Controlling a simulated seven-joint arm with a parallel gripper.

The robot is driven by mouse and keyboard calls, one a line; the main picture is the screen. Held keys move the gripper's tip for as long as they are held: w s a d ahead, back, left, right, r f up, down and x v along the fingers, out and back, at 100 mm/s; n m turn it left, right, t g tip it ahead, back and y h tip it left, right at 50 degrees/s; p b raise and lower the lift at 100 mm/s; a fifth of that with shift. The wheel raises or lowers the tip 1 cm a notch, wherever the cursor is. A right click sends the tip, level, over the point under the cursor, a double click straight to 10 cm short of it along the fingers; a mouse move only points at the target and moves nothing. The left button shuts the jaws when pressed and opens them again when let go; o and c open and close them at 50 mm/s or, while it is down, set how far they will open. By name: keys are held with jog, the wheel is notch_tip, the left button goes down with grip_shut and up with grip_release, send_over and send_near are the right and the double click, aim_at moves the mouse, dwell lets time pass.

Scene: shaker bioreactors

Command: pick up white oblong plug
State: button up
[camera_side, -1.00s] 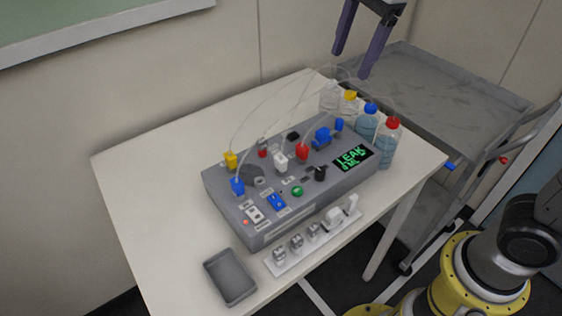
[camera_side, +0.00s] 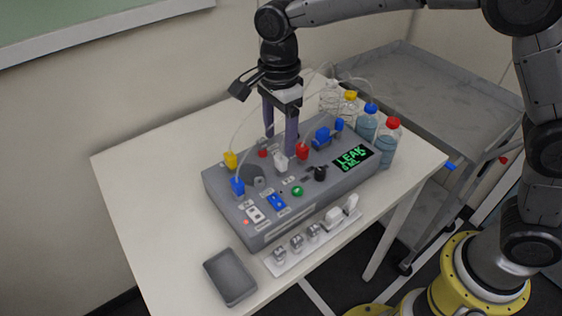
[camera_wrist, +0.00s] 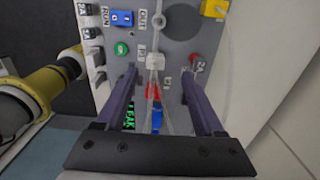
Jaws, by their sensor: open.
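The white oblong plug (camera_side: 281,163) stands on top of the grey bioreactor box (camera_side: 225,202), between a red plug (camera_side: 302,151) and a small red part at the back. In the wrist view the white plug (camera_wrist: 154,62) is near the middle, with a clear tube running from it. My gripper (camera_side: 280,146) is open, pointing down over the back of the box close to the plug. In the wrist view its purple fingers (camera_wrist: 159,75) lie to either side of the plug, with gaps. I cannot tell whether the fingertips are down at its height.
Yellow (camera_side: 230,160) and blue (camera_side: 238,186) plugs with tubes stand at the box's left. Bottles (camera_side: 389,142) stand at the right. A display reads LEAK (camera_side: 353,158). The table's left is clear.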

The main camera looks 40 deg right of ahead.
aim_at(281, 158)
jog(key=shift+s+a+f, duration=0.1)
jog(key=shift+s+f, duration=0.1)
jog(key=shift+f, duration=1.3)
jog(key=shift+s+f, duration=0.15)
jog(key=shift+f, duration=1.35)
jog(key=shift+c, duration=0.2)
grip_shut()
